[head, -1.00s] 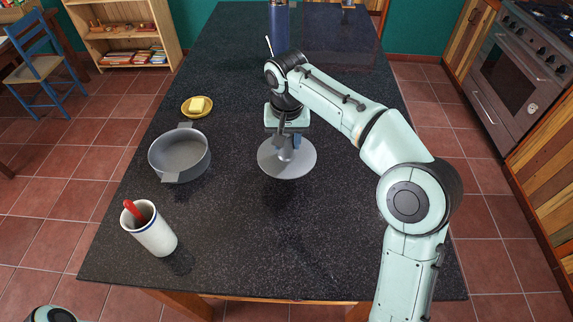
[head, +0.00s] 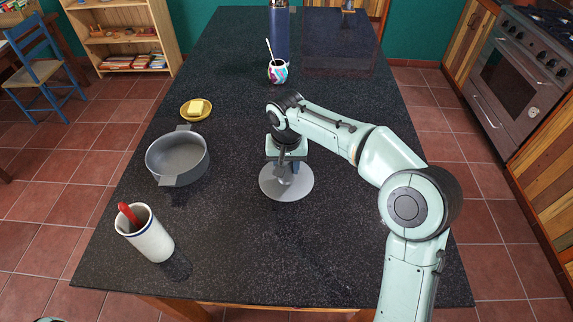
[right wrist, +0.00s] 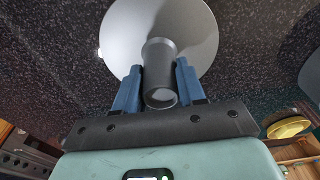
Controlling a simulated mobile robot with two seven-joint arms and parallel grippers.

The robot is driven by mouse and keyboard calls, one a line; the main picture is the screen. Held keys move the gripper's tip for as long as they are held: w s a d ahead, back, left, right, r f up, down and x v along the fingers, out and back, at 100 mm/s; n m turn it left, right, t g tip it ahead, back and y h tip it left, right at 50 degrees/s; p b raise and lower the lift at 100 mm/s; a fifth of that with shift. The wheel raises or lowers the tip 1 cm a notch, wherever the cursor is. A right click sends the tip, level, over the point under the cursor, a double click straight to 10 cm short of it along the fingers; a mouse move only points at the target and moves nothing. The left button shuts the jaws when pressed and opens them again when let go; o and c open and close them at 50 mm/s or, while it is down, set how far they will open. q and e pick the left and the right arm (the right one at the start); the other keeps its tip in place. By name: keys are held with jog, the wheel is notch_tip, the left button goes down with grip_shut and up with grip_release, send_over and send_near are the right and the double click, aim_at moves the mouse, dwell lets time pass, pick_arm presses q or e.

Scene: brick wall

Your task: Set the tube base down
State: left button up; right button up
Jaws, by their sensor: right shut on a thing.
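The tube base is a grey round disc (head: 287,188) with a short upright tube in its middle. It is over the dark speckled table in the head view, right of the grey pan. In the right wrist view the tube (right wrist: 159,60) stands between the blue fingers, and the disc (right wrist: 120,30) spreads beyond it.
A grey two-handled pan (head: 178,158), a yellow dish (head: 185,115) with butter, and a white cup (head: 148,238) with a red utensil stand left. A colourful cup (head: 278,72) and blue bottle (head: 279,30) stand behind. The table (head: 250,255) in front of the disc is clear.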

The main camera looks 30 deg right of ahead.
jog(key=o, duration=1.1)
jog(key=shift+f, duration=0.1)
jog(key=shift+r, duration=0.25)
jog(key=r, duration=0.3)
jog(key=r+p, duration=0.1)
jog(key=r, duration=0.3)
jog(key=s+r+p, duration=0.1)
jog(key=r, duration=0.2)
jog(key=shift+a+r, duration=0.3)
jog(key=shift+a, duration=0.05)
pick_arm(q)
jog(key=r, duration=0.1)
jog(key=w+r, duration=0.1)
jog(key=shift+w+r, duration=0.25)
jog(key=shift+r, duration=0.1)
pick_arm(e)
jog(key=shift+s+r, duration=0.15)
jog(key=shift+r, duration=0.45)
